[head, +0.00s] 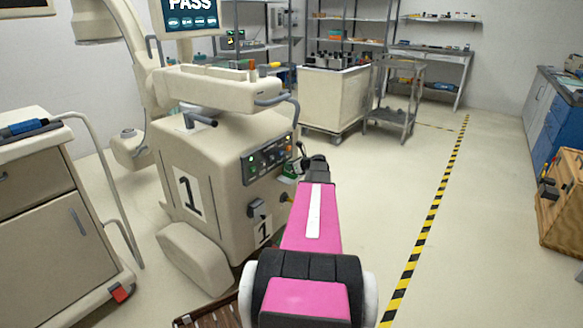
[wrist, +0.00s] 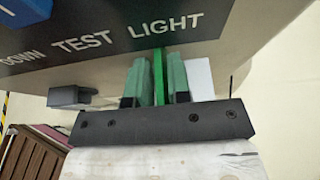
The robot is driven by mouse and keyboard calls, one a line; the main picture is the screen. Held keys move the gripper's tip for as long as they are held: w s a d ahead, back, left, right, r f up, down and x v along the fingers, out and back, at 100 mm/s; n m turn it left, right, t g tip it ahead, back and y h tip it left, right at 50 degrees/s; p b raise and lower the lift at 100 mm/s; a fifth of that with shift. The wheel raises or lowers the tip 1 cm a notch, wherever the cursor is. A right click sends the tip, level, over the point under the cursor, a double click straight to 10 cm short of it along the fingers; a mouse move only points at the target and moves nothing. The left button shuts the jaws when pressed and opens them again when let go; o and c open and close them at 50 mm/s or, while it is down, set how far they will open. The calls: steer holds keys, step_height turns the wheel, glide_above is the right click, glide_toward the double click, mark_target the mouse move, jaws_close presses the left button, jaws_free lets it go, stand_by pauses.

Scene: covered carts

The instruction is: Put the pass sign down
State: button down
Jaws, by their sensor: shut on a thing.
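My gripper (wrist: 158,76) is shut on a thin green plate, which I take to be the pass sign (wrist: 159,70). The plate is edge-on between the two green finger pads in the wrist view, and no lettering on it shows. The gripper is close to the dark control panel (wrist: 120,38) lettered "DOWN TEST LIGHT"; I cannot tell whether the plate touches it. In the head view my arm reaches toward the right side of the beige machine (head: 215,165) marked 1, and the fingers are too small to read there.
A monitor (head: 190,14) above the machine reads PASS. A beige cart (head: 40,200) stands left and a white covered cart (head: 330,97) behind. A brown slatted thing (head: 205,315) lies low in front. A wooden box (head: 563,200) is at right. Floor beside the striped line (head: 428,222) is clear.

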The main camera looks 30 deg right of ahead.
steer(key=shift+w+d+f, duration=0.1)
steer(key=shift+d, duration=0.25)
steer(key=shift+a, duration=0.3)
steer(key=c, duration=1.1)
jaws_free()
steer(key=shift+o, duration=0.2)
